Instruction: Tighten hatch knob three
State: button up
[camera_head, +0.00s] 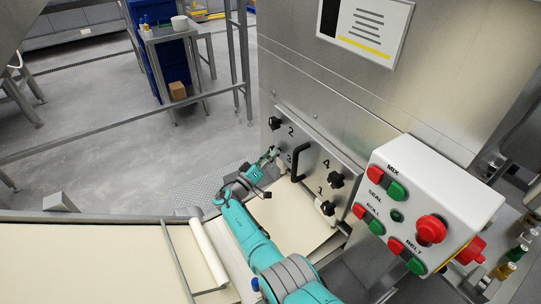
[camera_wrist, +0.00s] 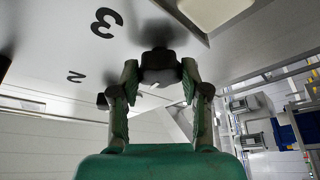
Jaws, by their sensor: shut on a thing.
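The steel hatch (camera_head: 312,172) is on the machine's front, with a black handle (camera_head: 297,164) and several dark knobs. My gripper (camera_head: 271,156) is at its left lower edge. In the wrist view, the fingers of my gripper (camera_wrist: 159,76) are shut on dark hatch knob three (camera_wrist: 160,60), one finger on each side. A large black 3 is printed beside this knob, and a smaller 2 is farther off. In the head view the gripper mostly hides the held knob. The knob's tightness cannot be told.
Other knobs sit at the hatch's upper left (camera_head: 274,123), right (camera_head: 336,181) and lower right (camera_head: 327,208). A control box (camera_head: 430,190) with red and green buttons juts out at right.

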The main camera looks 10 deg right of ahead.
jog(key=shift+f+m+h, duration=0.15)
jog(key=shift+m+h, duration=0.15)
jog(key=shift+m, duration=0.4)
jog(key=o, duration=1.1)
jog(key=shift+a, duration=0.1)
jog(key=v, duration=0.7)
jog(key=shift+s+a, duration=0.1)
jog(key=shift+s, duration=0.05)
